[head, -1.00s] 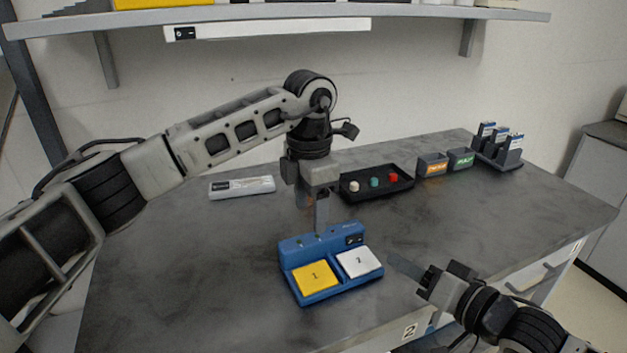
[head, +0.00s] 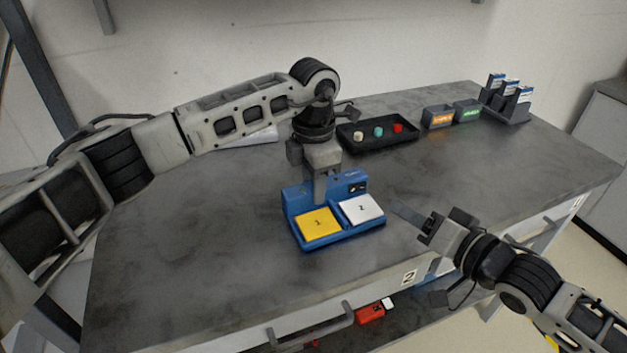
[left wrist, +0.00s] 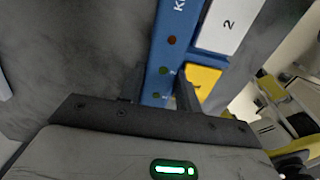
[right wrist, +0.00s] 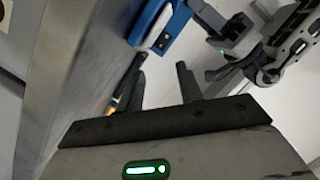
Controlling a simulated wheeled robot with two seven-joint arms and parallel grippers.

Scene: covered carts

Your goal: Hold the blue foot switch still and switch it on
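The blue foot switch (head: 345,235) stands on the grey table with a yellow pedal marked 1 and a white pedal marked 2. A black rocker (head: 357,187) sits at the right of its raised rear housing; its setting is too small to tell. Dark red and green spots show on the housing in the left wrist view (left wrist: 167,55). My left gripper (head: 318,198) points down at the housing, its fingers open on either side of it; I cannot tell whether they touch. My right gripper (head: 412,222) is open and empty, right of the switch; its view shows the rocker (right wrist: 162,42).
Behind are a black tray (head: 350,137) with coloured pieces, labelled boxes (head: 438,118) and a grey rack (head: 510,108). A white strip (head: 250,138) lies behind my left arm. The front edge has a drawer handle (head: 310,332); a red object (head: 372,313) lies below.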

